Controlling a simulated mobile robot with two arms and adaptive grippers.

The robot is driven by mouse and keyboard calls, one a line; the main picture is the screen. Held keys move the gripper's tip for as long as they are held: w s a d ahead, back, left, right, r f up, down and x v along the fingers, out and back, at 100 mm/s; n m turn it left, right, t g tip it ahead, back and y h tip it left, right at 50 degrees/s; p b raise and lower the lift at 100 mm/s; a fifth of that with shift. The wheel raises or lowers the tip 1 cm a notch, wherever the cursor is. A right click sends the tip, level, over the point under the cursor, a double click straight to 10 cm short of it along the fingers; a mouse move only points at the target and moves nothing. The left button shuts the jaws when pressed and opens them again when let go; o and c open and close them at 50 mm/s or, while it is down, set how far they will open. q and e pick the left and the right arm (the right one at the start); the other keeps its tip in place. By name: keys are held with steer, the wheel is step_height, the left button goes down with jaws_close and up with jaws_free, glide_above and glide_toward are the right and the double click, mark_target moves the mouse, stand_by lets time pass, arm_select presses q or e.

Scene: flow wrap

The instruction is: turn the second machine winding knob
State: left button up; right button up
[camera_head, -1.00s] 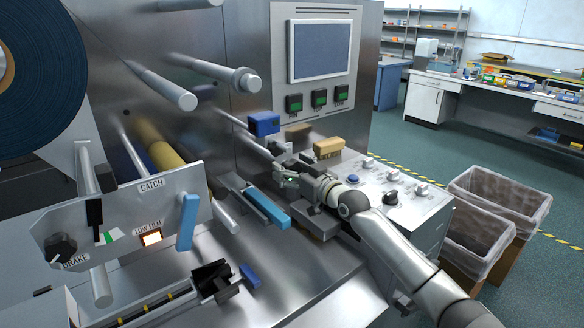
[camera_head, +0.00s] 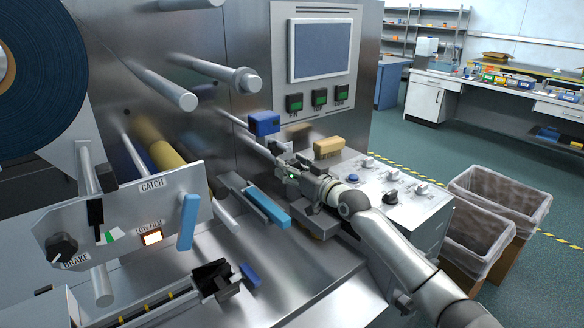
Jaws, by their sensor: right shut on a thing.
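My right gripper (camera_head: 286,170) reaches in from the lower right over the machine's metal deck. It is shut on a small part beside the machine's upright face, taken to be the winding knob. The fingers hide nearly all of that part, so its shape and turn angle cannot be made out. A blue block (camera_head: 264,122) on a shaft is just above and left of the gripper. A yellow block (camera_head: 328,147) is just right of it. My left gripper is not in view.
A light blue bar (camera_head: 268,206) lies left of the right gripper. A panel with a black BRAKE knob (camera_head: 62,247) is at the left. A control panel with knobs (camera_head: 390,197) is at the right. Two lined bins (camera_head: 478,237) stand on the floor beyond.

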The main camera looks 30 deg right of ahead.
steer(key=m+p, duration=0.1)
steer(key=m, duration=0.4)
steer(key=shift+d, duration=0.15)
steer(key=m+p, duration=0.1)
steer(key=m, duration=0.4)
steer(key=shift+d+f+m, duration=0.1)
steer(key=shift+m, duration=0.2)
steer(key=m+p, duration=0.2)
steer(key=m, duration=0.2)
steer(key=shift+f+m, duration=0.1)
steer(key=shift+m, duration=0.2)
steer(key=m, duration=0.1)
steer(key=m+p, duration=0.1)
steer(key=m, duration=0.1)
steer(key=m+p, duration=0.1)
steer(key=m, duration=0.1)
steer(key=shift+f, duration=0.25)
steer(key=shift+m, duration=0.3)
steer(key=o, duration=1)
steer(key=shift+s, duration=0.1)
steer(key=s, duration=0.8)
steer(key=s+d, duration=0.1)
steer(key=s, duration=0.2)
steer(key=shift+s, duration=0.4)
